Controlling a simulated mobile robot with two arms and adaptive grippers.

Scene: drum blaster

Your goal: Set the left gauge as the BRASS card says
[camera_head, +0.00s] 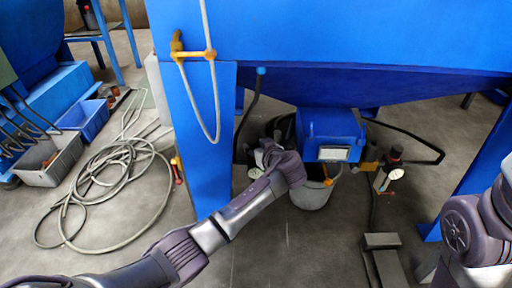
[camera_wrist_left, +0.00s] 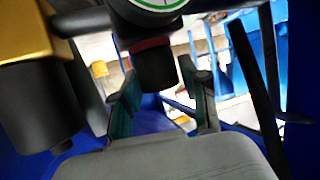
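The left gauge (camera_head: 255,172) is a small pale dial beside my left gripper (camera_head: 264,154) in the head view. In the left wrist view a white dial with a green rim (camera_wrist_left: 155,4) is cut by the top edge. Below it is a black knob with a red ring (camera_wrist_left: 154,66). My left gripper's teal-padded fingers (camera_wrist_left: 157,84) stand apart, one on each side of the knob, with narrow gaps; contact cannot be made out. A white card (camera_head: 333,153) is on the blue box; its text is too small to read. My right gripper is out of view.
A second gauge (camera_head: 396,174) stands right of the blue box. A grey bucket (camera_head: 312,194) is under the box. A coiled hose (camera_head: 100,190) lies on the floor at the left. A brass-coloured block with a black cylinder (camera_wrist_left: 25,35) is close left of the wrist.

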